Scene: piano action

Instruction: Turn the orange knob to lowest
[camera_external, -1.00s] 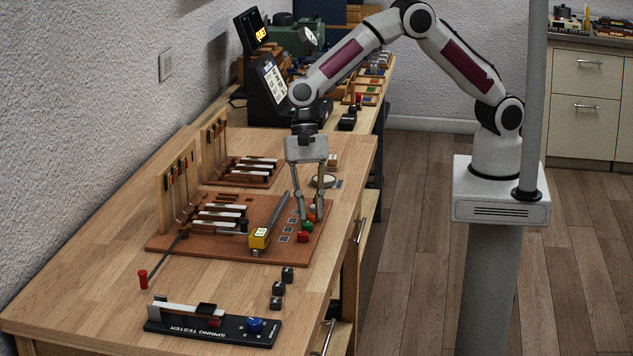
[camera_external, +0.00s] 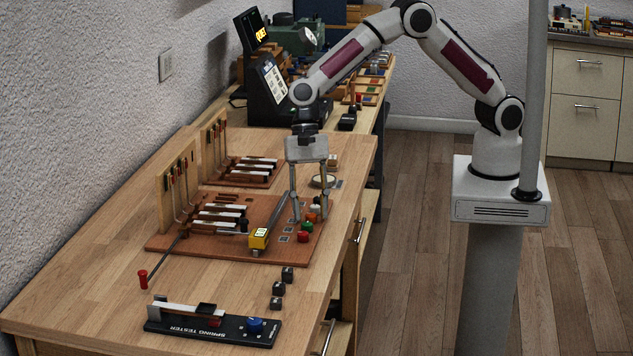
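The orange knob (camera_external: 312,217) stands in a short row of coloured knobs along the right edge of the reddish-brown board (camera_external: 190,243). My gripper (camera_external: 310,219) points straight down over this row. Its two fingers are spread apart, one to the left and one to the right of the orange knob. I see a gap between the fingers and the knob, with nothing held. The knob's pointer and scale are too small to read.
A green knob (camera_external: 307,227) and a red knob (camera_external: 303,237) sit just in front of the orange one. Black cubes (camera_external: 288,274) and a spring tester (camera_external: 212,325) stand nearer the front.

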